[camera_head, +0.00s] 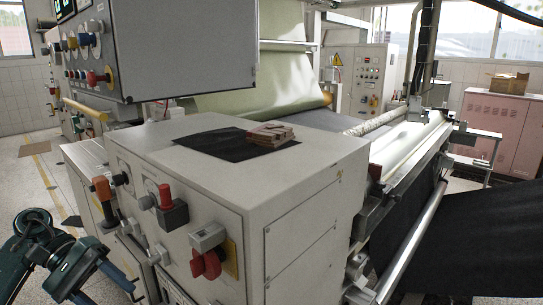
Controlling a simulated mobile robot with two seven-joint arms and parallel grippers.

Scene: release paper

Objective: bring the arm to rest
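A dark teal arm of mine, the left one, is folded low in the bottom left corner. Its end (103,287), with thin bluish parts, is cut by the lower edge, and I cannot make out whether its fingers are open or shut. It is beside the machine's front, apart from the papers. My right arm and gripper are out of view. A small stack of brownish paper pieces (270,134) lies on a black sheet (215,144) on top of the pale machine cabinet (300,165).
The cabinet front carries a red-topped control (165,196) and a red knob (206,264). A grey control box (185,50) overhangs at upper left. Rollers (410,140) and dark material (460,235) lie to the right. Floor (35,175) shows at left.

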